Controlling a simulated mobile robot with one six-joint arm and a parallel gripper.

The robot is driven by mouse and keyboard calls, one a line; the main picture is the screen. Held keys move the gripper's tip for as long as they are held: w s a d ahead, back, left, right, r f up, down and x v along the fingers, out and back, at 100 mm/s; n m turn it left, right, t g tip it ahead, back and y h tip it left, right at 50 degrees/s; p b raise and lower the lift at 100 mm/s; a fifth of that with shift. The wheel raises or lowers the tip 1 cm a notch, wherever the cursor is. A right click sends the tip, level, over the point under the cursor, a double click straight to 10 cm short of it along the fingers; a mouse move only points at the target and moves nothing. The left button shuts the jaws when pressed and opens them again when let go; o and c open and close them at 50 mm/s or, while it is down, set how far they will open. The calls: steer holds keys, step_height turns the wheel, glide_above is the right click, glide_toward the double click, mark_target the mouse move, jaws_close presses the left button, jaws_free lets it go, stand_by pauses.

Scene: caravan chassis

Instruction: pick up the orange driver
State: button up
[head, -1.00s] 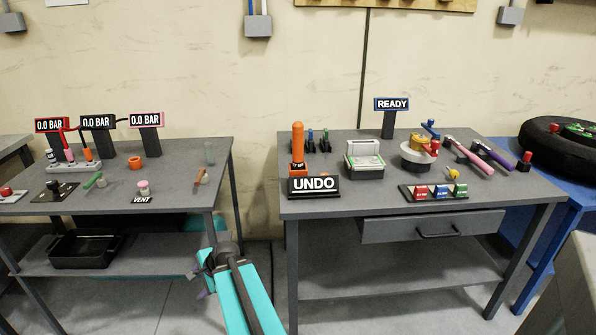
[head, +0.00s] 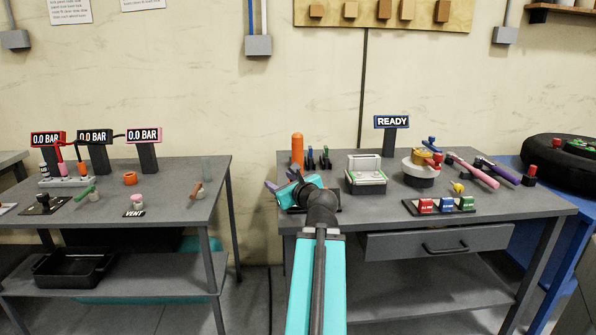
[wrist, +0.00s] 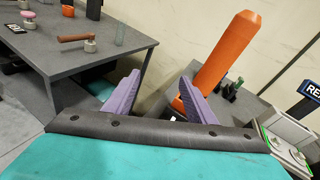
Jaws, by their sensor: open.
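The orange driver (head: 297,146) stands upright at the left end of the right-hand table, its lower part hidden behind my gripper in the head view. In the wrist view the orange driver (wrist: 222,58) looms large and tilted, just beyond the right finger. My gripper (head: 280,179) is at that table's left front edge, in front of the driver. In the wrist view my gripper (wrist: 160,80) has its two purple fingers spread, with nothing between them. The driver is to the right of the gap, not inside it.
Small green and blue tools (head: 318,156) stand close right of the driver. A silver-green device (head: 366,176) and a round white-and-black fixture (head: 421,172) are further right. The left table (head: 175,205) stands across a gap. My gripper hides the UNDO sign.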

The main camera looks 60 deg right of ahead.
mark_target(299, 150)
steer(key=s+d+r+m+h+b, duration=0.1)
steer(key=s+d+r+m+h, duration=0.2)
steer(key=s+r, duration=0.4)
steer(key=shift+s+r+m, duration=0.4)
steer(key=shift+r+m, duration=0.2)
steer(key=shift+w+d+r+p, duration=0.15)
steer(key=shift+w+d+p, duration=0.1)
steer(key=shift+p, duration=0.35)
steer(key=shift+w, duration=0.1)
steer(key=shift+w+d+p, duration=0.25)
steer(key=shift+p, duration=0.85)
steer(key=p+x, duration=0.2)
steer(key=p, duration=0.5)
steer(key=shift+w+d, duration=0.1)
steer(key=shift+w, duration=0.15)
steer(key=p+x, duration=0.1)
steer(key=p, duration=0.8)
steer(key=shift+w+d, duration=0.3)
steer(key=shift+x, duration=1.2)
steer(key=shift+w+d, duration=0.15)
steer(key=shift+w, duration=0.05)
